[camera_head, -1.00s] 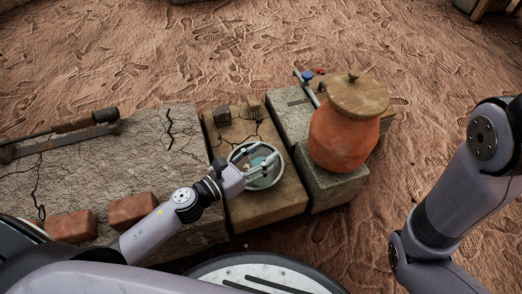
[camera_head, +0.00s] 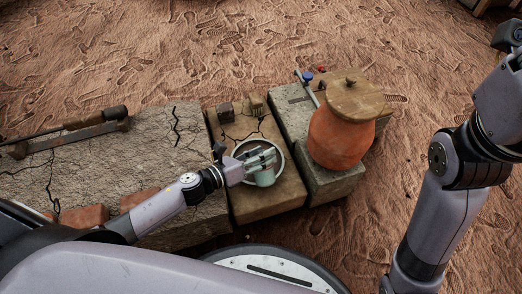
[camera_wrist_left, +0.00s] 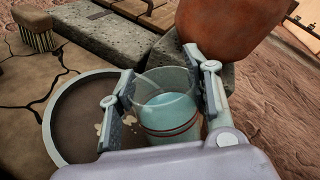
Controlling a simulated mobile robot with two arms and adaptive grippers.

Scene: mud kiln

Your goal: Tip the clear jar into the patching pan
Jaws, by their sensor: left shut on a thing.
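The clear jar (camera_head: 264,178) holds teal contents and has red bands low on its side, clearest in the left wrist view (camera_wrist_left: 170,115). My left gripper (camera_head: 264,160) is shut on the jar, with one finger on each side of it. The jar looks close to upright, with the teal still inside. The patching pan (camera_head: 283,160) is a round, pale-rimmed pan. The jar is over or at its right-hand part; the exact height is unclear. A few pale bits lie in the pan's brown inside (camera_wrist_left: 78,105). My right arm shows at the right, its gripper out of frame.
An orange clay pot (camera_head: 340,138) with a wooden lid (camera_head: 356,98) stands close right of the pan on grey stone. Small blocks and a brush (camera_wrist_left: 35,38) lie behind the pan. Red bricks (camera_head: 85,215) and a long wooden-handled tool (camera_head: 95,118) lie left.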

